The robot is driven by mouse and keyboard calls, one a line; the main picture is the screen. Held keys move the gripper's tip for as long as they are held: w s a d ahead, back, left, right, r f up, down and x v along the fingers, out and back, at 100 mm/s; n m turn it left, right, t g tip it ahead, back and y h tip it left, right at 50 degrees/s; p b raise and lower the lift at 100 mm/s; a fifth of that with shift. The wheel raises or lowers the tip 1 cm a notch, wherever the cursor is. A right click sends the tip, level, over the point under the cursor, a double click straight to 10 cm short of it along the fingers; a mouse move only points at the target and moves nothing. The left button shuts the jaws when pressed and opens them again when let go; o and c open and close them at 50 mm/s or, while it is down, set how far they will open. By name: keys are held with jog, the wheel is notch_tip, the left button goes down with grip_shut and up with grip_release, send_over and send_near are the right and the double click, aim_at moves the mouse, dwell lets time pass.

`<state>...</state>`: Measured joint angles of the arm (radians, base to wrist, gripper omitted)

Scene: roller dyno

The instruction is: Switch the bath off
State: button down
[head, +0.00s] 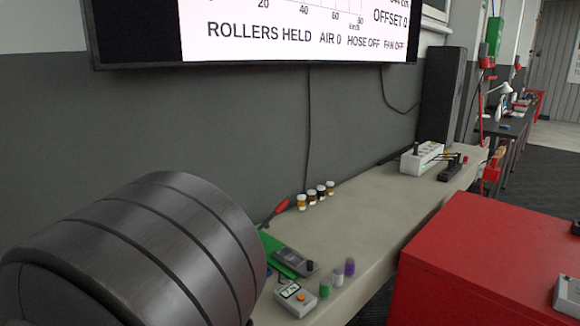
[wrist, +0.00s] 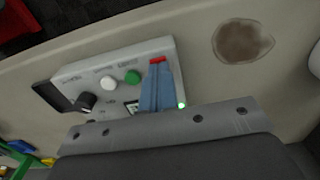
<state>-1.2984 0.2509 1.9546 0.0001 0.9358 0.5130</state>
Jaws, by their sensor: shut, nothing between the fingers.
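In the wrist view, a white control box (wrist: 95,68) lies on the pale bench. It carries a black knob (wrist: 86,102), a white button (wrist: 108,83) and a green button (wrist: 132,77). Its labels are too blurred to read. My gripper (wrist: 157,64) is shut, its blue fingers over the right end of the box. A red patch shows at the fingertips; I cannot tell whether it is a button or part of the fingers. A small green light (wrist: 181,105) glows beside the fingers. I cannot tell for certain which thing is the bath. My gripper is not visible in the head view.
In the head view, a white unit (head: 420,158) stands far along the bench (head: 370,215). Several small bottles (head: 316,194) stand near the wall, and meters (head: 295,298) lie in front. A red cabinet (head: 490,265) stands at right. A brown stain (wrist: 242,41) marks the wrist-view bench.

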jog(key=shift+f, duration=0.15)
jog(key=shift+r, duration=3.55)
jog(key=shift+f, duration=0.1)
jog(key=shift+f, duration=0.25)
notch_tip(320, 180, down, 6)
jog(key=shift+f, duration=0.25)
jog(key=shift+r, duration=0.1)
